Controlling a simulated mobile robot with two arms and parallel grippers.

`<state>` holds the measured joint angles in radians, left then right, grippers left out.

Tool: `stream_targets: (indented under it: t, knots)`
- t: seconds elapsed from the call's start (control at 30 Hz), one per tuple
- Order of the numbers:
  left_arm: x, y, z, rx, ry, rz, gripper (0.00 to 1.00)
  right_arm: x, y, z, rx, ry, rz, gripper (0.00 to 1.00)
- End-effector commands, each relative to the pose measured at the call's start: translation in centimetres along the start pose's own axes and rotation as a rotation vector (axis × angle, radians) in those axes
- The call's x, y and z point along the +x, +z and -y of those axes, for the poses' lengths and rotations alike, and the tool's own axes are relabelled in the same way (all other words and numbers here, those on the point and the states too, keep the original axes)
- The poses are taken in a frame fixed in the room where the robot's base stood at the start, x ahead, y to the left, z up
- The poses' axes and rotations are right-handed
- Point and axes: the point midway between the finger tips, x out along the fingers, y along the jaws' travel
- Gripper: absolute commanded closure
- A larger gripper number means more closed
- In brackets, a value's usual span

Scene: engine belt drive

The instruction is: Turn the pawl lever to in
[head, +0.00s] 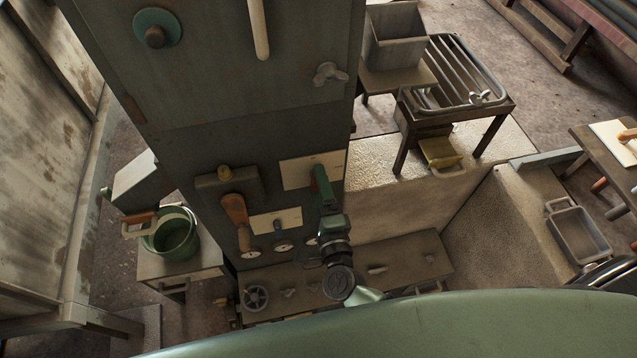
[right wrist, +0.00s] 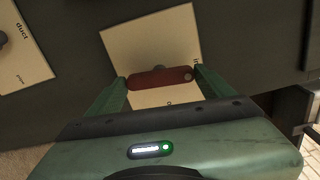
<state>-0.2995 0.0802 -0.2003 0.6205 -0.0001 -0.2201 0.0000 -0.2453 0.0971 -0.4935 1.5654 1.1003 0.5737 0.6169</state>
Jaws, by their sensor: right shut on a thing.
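The pawl lever (right wrist: 160,78), a short red-brown bar, lies nearly level in the right wrist view across a cream plate (right wrist: 150,35). Its right end is close to the word "in" on the plate; another word near the bottom is partly hidden. My right gripper (right wrist: 161,79) is shut on the lever, with one green finger at each end. My left gripper is not in view.
Below are gauges and a ledge with a handwheel (head: 255,297). A green bucket (head: 178,240) stands left.

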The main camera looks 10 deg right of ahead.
Motion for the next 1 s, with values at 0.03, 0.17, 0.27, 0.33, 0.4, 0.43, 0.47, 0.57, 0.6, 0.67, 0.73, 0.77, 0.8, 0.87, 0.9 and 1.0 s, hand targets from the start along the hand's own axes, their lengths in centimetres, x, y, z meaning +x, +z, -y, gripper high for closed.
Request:
stream_targets:
  t: [0.03,0.17,0.27,0.33,0.4,0.43,0.47,0.57,0.6,0.67,0.73,0.77,0.8,0.87,0.9,1.0]
  knots:
    - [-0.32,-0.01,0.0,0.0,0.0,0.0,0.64,-0.05,0.09,0.08,-0.022,0.002,0.001,0.59]
    - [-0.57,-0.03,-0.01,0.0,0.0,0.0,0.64,-0.05,0.07,0.0,-0.072,0.003,0.001,0.59]
    - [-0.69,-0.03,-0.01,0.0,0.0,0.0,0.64,-0.05,0.07,-0.04,-0.096,0.003,0.001,0.59]
    - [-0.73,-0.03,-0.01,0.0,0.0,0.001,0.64,-0.05,0.09,-0.05,-0.108,0.002,0.002,0.59]
    - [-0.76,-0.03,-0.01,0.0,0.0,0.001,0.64,-0.05,0.09,-0.06,-0.116,0.002,0.002,0.59]
    - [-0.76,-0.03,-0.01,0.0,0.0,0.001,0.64,-0.05,0.09,-0.07,-0.118,0.002,0.002,0.59]
    - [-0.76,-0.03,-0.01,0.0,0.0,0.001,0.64,-0.05,0.09,-0.08,-0.12,0.002,0.002,0.59]
    - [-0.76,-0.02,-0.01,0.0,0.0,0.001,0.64,-0.05,0.08,-0.1,-0.122,0.002,0.002,0.59]
    - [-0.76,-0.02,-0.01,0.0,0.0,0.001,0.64,-0.05,0.08,-0.1,-0.122,0.002,0.002,0.59]
    - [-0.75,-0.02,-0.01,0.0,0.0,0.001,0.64,-0.05,0.08,-0.11,-0.123,0.002,0.002,0.59]
    - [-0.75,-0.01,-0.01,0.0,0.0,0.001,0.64,-0.06,0.08,-0.11,-0.123,0.002,0.002,0.59]
    - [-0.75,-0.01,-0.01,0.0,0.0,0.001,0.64,-0.06,0.08,-0.11,-0.123,0.002,0.002,0.59]
    - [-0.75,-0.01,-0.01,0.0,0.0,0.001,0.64,-0.06,0.07,-0.11,-0.123,0.002,0.002,0.59]
    - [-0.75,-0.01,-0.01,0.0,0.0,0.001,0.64,-0.06,0.07,-0.11,-0.123,0.002,0.002,0.04]
    - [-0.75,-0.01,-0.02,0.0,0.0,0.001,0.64,-0.06,0.06,-0.11,-0.122,0.002,0.002,0.0]
    - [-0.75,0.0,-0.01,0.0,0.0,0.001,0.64,-0.04,0.04,-0.08,-0.121,0.002,0.002,0.0]
